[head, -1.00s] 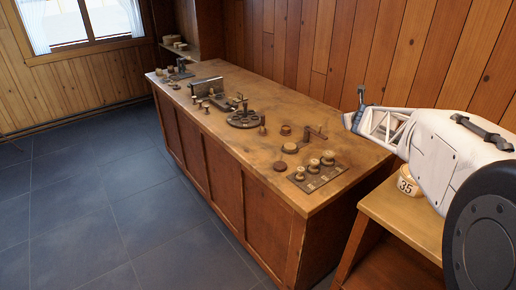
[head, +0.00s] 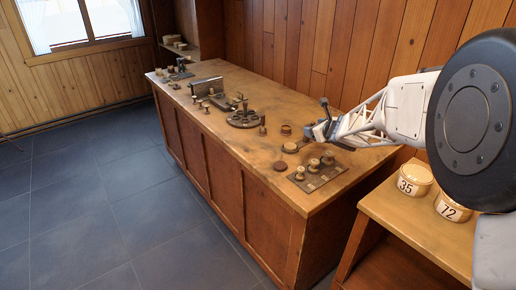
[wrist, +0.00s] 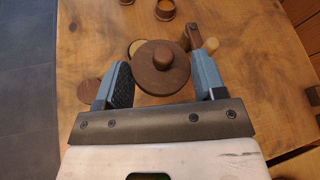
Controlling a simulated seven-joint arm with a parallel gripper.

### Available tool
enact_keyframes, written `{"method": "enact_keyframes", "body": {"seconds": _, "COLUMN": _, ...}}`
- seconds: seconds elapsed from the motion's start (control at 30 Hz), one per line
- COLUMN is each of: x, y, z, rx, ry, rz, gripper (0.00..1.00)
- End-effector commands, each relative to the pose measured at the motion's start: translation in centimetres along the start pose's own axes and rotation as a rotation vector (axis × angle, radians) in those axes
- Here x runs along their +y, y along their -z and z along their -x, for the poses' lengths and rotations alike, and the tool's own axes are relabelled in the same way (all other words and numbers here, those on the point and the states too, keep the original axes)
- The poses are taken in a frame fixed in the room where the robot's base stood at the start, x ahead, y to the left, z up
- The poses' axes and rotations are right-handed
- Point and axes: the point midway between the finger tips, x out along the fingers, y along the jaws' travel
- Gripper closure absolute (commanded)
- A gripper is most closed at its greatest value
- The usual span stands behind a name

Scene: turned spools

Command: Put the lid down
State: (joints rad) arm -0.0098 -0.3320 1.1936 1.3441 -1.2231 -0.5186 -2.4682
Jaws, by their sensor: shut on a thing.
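The lid (wrist: 150,80) is a round brown disc with a small knob on top. It shows in the wrist view between the two fingers of my gripper (wrist: 165,80), which is shut on it at its sides. In the head view my gripper (head: 318,131) is low over the right part of the bench, behind the row of pale-topped spools. There I cannot clearly tell the lid from the fingers. In the wrist view the lid partly covers a pale disc (wrist: 136,46). I cannot tell the exact gap between the lid and what lies beneath.
Pale-topped spools stand on a dark board (head: 318,177) at the bench's near end. A dark disc (head: 281,166) and a small round brown pot (head: 286,130) are close by. Farther left are a round stand (head: 244,118) and a metal plate. Tubs marked 35 (head: 413,181) and 72 (head: 452,207) sit on the side table.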

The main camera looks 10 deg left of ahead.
Motion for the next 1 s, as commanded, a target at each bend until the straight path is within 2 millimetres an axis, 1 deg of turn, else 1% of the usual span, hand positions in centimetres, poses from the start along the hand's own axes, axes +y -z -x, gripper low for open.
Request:
{"method": "enact_keyframes", "body": {"seconds": 0.03, "x": 0.9, "y": 0.0, "z": -0.5, "rx": -0.005, "ry": -0.027, "rz": 0.01, "gripper": 0.58}}
{"method": "enact_keyframes", "body": {"seconds": 0.2, "x": 4.0, "y": 0.0, "z": -1.6, "rx": -0.031, "ry": -0.119, "rz": 0.05, "gripper": 0.58}}
{"method": "enact_keyframes", "body": {"seconds": 0.5, "x": 9.6, "y": 0.0, "z": -3.1, "rx": -0.078, "ry": -0.28, "rz": 0.12, "gripper": 0.58}}
{"method": "enact_keyframes", "body": {"seconds": 0.8, "x": 15.1, "y": 0.3, "z": -4.0, "rx": -0.125, "ry": -0.436, "rz": 0.184, "gripper": 0.58}}
{"method": "enact_keyframes", "body": {"seconds": 1.0, "x": 17.7, "y": 0.4, "z": -4.1, "rx": -0.15, "ry": -0.509, "rz": 0.213, "gripper": 0.58}}
